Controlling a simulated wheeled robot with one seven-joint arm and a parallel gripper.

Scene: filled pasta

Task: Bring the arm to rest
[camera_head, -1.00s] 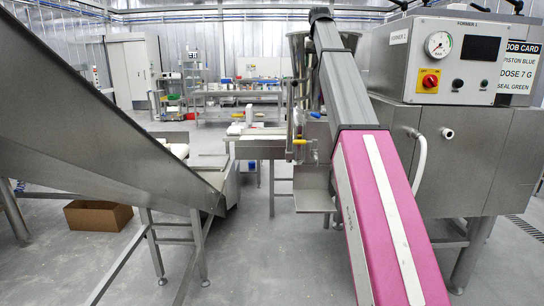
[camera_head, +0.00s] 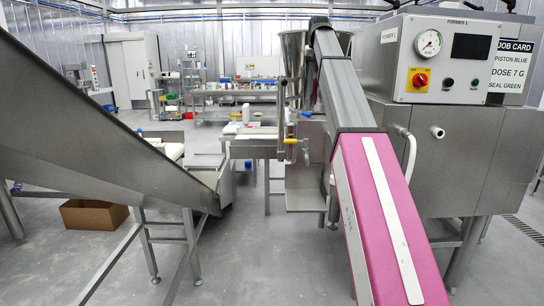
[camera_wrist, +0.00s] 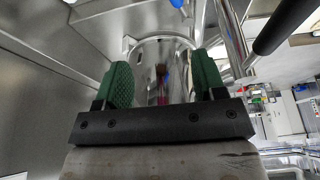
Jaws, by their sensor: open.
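My gripper (camera_wrist: 164,78) shows in the wrist view, with its two green ribbed pads wide apart. No object is held between them. A shiny steel cylindrical vessel (camera_wrist: 162,60) lies beyond the pads, with a small blue spot near its top; I cannot tell how far away it is. In the head view my arm (camera_head: 345,85) rises from the lower right, pink below and grey above, to a dark joint at the top. My gripper cannot be made out in the head view. A steel hopper (camera_head: 292,58) stands partly behind the arm.
A steel machine with a control panel (camera_head: 453,60) and job card stands close on the right. A sloping steel chute (camera_head: 80,130) fills the left. A cardboard box (camera_head: 94,214) lies on the floor below it. Open floor (camera_head: 250,260) lies between.

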